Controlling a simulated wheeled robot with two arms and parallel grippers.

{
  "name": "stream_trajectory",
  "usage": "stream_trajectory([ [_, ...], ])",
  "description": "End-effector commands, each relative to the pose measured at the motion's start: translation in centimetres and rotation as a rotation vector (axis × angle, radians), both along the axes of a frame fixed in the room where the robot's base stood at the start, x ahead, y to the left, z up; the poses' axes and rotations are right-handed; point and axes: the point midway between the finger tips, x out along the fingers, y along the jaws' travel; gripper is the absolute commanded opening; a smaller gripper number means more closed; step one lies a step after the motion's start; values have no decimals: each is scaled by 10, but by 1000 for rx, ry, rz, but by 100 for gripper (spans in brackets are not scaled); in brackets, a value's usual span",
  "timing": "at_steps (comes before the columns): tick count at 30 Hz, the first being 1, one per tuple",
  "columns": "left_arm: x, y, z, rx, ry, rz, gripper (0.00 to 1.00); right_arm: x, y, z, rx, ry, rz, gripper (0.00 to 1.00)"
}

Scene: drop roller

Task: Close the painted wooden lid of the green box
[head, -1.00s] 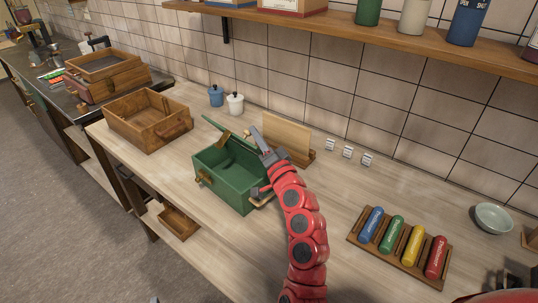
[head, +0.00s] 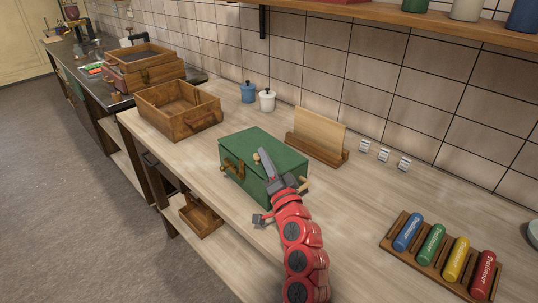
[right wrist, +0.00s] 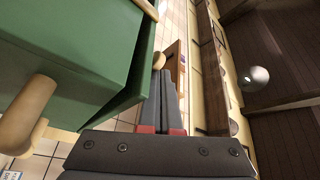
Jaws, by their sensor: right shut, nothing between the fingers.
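The green box (head: 248,184) stands on the wooden counter in the head view. Its lid (head: 258,141) lies down over the top; I cannot tell if it is fully flush. In the right wrist view the green box (right wrist: 65,45) fills the left side, with a wooden handle (right wrist: 30,112) and the angled lid edge (right wrist: 132,92) close to my fingers. My right gripper (head: 264,158) is shut and empty, at the near right part of the lid, hiding some of it. I cannot tell if it touches. It also shows in the right wrist view (right wrist: 168,78). My left gripper is not in view.
An open wooden box (head: 180,113) and blue and white jars (head: 267,101) stand left and behind. A wooden stand with a board (head: 318,140) is behind the box. A rack of coloured rollers (head: 440,256) lies at right. The counter between is clear.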

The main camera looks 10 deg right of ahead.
Motion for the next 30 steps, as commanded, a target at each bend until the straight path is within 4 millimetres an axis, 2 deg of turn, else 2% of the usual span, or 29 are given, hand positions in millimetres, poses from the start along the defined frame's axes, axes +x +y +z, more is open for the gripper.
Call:
stream_trajectory([
  [6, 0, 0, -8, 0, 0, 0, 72, -2, 3, -10, 0, 0, 0, 0],
  [24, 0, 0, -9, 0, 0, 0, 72, -2, 5, -13, -2, 4, 3, 0],
  [27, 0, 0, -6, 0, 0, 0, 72, -1, 5, -8, -2, 4, 4, 0],
  [30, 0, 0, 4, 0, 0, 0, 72, 0, 3, 8, -2, 2, 3, 0],
])
